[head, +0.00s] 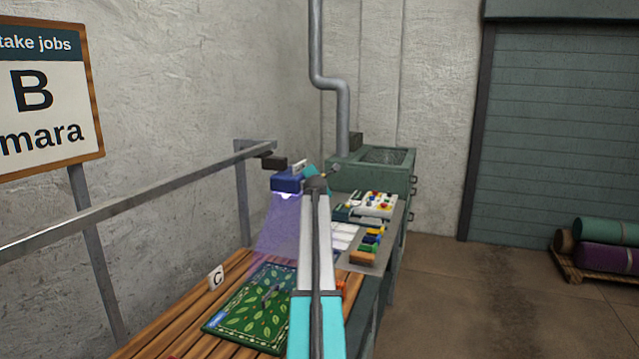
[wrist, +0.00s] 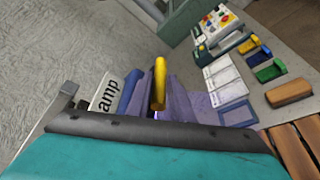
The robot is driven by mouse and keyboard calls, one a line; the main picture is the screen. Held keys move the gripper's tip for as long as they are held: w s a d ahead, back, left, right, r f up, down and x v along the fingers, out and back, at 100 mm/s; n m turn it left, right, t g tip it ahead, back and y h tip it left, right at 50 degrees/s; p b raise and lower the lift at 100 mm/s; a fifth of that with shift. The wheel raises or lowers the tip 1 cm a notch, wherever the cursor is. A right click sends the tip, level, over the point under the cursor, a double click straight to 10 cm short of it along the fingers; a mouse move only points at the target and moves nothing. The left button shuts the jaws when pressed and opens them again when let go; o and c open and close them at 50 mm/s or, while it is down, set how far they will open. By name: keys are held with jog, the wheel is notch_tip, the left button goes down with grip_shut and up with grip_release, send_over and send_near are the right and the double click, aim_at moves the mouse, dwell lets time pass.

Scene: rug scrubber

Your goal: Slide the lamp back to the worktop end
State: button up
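The lamp (head: 287,182) is a blue box at the far end of the metal rail (head: 150,190), casting a violet beam down past the slatted table. In the wrist view the blue lamp body (wrist: 130,91) shows beside a white label reading "amp" and a yellow upright bar (wrist: 160,83), which may be its handle. My gripper (head: 309,171) is right beside the lamp, partly hidden by my own arm. A teal and black part fills the bottom of the wrist view. I cannot tell whether my fingers touch the bar.
The grey worktop (head: 384,246) beyond holds a button panel (head: 376,203), white cards and coloured blocks. A green tub (head: 385,160) stands behind. Open floor lies right.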

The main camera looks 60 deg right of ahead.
jog(key=b+v, duration=0.3)
jog(key=v, duration=0.8)
jog(key=shift+f, duration=0.1)
dwell(0.5)
